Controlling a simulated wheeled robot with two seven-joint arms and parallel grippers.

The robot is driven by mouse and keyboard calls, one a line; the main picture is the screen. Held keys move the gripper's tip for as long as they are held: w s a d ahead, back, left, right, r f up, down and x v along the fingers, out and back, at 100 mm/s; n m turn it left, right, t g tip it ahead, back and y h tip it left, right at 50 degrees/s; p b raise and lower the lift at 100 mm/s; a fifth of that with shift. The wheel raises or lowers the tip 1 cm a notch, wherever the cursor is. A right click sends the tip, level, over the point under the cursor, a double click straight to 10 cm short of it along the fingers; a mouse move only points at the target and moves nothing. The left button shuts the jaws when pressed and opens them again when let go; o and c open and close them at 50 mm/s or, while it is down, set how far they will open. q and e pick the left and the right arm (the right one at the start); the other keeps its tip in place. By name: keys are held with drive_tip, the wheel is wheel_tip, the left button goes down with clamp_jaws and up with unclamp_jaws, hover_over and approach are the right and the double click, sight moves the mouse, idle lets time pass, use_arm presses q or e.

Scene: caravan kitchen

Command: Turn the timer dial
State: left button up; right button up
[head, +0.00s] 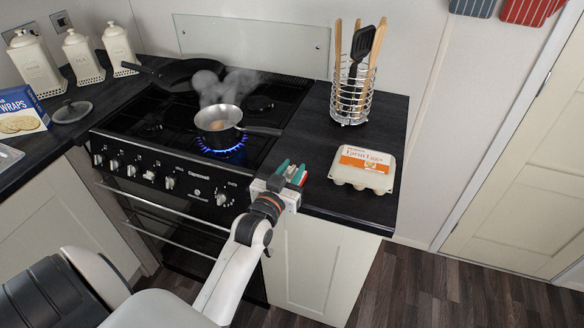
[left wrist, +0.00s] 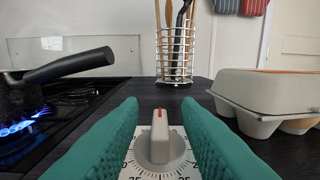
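The timer dial (left wrist: 159,145) is a grey-white round knob with a raised grip bar and a red mark at the bar's far end. It sits on a white face with black tick marks and numbers, partly hidden by the fingers. My left gripper (left wrist: 160,108) is open, with one teal finger on each side of the dial; I see no clear grip on the raised bar. In the head view the left gripper (head: 291,171) is at the counter's front edge, between the stove and the egg carton, and hides most of the timer. My right gripper is not in view.
An egg carton (head: 362,170) stands close on the right. A wire utensil holder (head: 352,103) is behind. On the left, a steaming pan (head: 218,122) sits over a blue flame on the stove (head: 165,138), its handle pointing toward the counter.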

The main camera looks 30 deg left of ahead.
use_arm(q)
drive_tip(key=shift+w, duration=0.3)
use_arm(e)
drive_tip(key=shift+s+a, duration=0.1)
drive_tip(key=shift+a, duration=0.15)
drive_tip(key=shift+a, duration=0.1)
use_arm(q)
clamp_jaws()
drive_tip(key=shift+m+h, duration=0.4)
drive_tip(key=shift+h, duration=0.1)
